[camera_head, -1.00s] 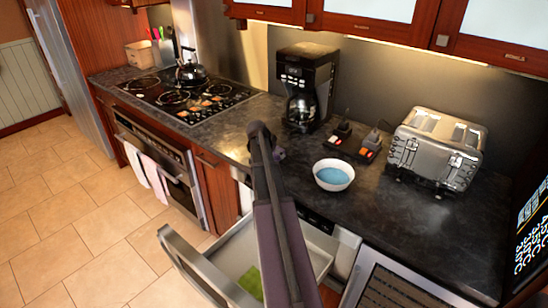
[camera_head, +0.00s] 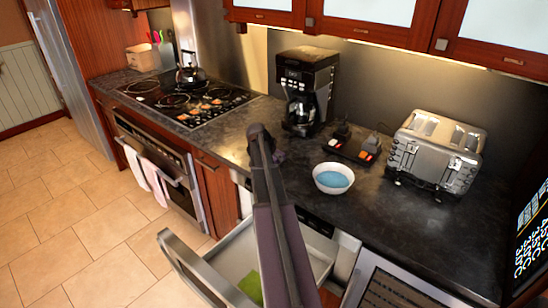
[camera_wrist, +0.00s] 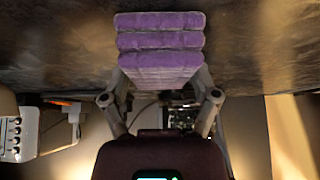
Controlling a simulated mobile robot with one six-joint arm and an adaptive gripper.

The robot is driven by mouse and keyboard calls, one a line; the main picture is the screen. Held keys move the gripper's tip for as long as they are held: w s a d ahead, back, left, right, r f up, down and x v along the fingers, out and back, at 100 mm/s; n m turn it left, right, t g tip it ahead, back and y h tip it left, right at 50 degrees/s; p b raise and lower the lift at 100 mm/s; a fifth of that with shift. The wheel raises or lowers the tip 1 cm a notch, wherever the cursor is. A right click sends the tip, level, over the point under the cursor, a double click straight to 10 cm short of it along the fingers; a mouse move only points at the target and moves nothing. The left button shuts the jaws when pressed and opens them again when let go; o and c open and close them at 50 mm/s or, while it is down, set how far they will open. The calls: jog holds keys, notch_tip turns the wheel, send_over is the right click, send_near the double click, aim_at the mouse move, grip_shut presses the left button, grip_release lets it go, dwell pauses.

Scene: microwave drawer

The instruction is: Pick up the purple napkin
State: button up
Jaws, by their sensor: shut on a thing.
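The purple napkin (camera_wrist: 160,47) shows in the wrist view as a folded, layered stack. My gripper (camera_wrist: 163,78) is shut on it, with one finger at each side of its near end. The dark counter surface lies behind the napkin in that view; I cannot tell whether they touch. In the head view my arm hides the napkin and the gripper fingers.
A drawer (camera_head: 322,266) stands open below the counter with a green item (camera_head: 250,287) inside. On the counter (camera_head: 440,243) are a white bowl (camera_head: 333,191) with blue contents, a coffee maker (camera_head: 306,85), and a toaster (camera_head: 436,150). A stove with a kettle (camera_head: 190,75) is at left.

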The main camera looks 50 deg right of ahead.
jog(key=shift+r+p, duration=1.45)
jog(key=shift+r, duration=0.1)
jog(key=s+a, duration=0.3)
jog(key=s, duration=0.1)
jog(key=s+a+r+p, duration=0.1)
jog(key=s+a, duration=0.2)
jog(key=s, duration=0.1)
jog(key=s+a, duration=0.3)
jog(key=s, duration=0.2)
jog(key=shift+a+r+p, duration=0.25)
jog(key=shift+r+p, duration=0.05)
jog(key=shift+r, duration=0.05)
jog(key=o, duration=0.3)
jog(key=shift+c, duration=1.4)
jog(key=shift+s, duration=0.1)
